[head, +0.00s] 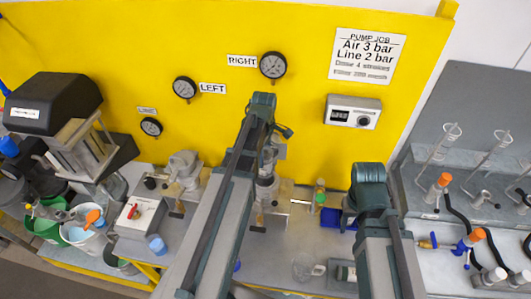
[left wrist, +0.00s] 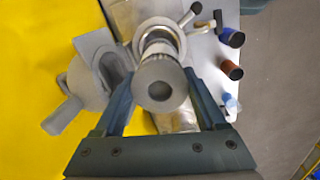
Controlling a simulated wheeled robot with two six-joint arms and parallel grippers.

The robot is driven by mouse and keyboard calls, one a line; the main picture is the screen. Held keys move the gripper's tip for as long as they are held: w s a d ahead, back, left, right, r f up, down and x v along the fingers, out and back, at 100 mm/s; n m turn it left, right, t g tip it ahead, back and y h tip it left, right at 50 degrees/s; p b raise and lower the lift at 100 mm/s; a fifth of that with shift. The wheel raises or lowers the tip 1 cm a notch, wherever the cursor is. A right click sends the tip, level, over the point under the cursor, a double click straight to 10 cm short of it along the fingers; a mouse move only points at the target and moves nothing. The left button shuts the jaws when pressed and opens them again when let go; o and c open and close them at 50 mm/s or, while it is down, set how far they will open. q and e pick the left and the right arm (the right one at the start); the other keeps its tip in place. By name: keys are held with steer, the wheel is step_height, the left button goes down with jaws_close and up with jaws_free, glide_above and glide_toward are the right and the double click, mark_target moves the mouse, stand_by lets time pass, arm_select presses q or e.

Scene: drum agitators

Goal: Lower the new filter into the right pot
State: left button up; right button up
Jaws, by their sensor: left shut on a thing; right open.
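My left gripper (head: 276,134) is above the right pot (head: 267,192) in the head view, partly hidden by my own arm. In the left wrist view the left gripper (left wrist: 162,96) is shut on the new filter (left wrist: 160,84), a grey cylinder with a dark round hollow in its end. The open mouth of the right pot (left wrist: 158,32) is behind the filter, in line with it. I cannot tell whether the filter's far end is inside the rim. A grey lid-like part (left wrist: 88,75) is beside the mouth. My right gripper (head: 362,216) is open, its fingers mostly hidden by its wrist.
The left pot (head: 182,172) stands left of the right pot. The yellow panel (head: 330,70) with gauges is close behind. A blue tray (head: 337,219) and a clear mug (head: 305,267) are on the bench to the right. A red-switch box (head: 133,212) is at left.

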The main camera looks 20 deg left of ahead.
arm_select(q)
steer(key=shift+w+f+b, duration=0.1)
steer(key=shift+f+b, duration=0.3)
steer(key=shift+f, duration=0.1)
step_height(320, 180, down, 9)
steer(key=b, duration=0.9)
steer(key=shift+f, duration=0.2)
steer(key=shift+f+b, duration=0.5)
steer(key=shift+b, duration=0.2)
steer(key=shift+s+d+f+b, duration=0.2)
steer(key=shift+s+f+b, duration=0.1)
steer(key=shift+b, duration=0.1)
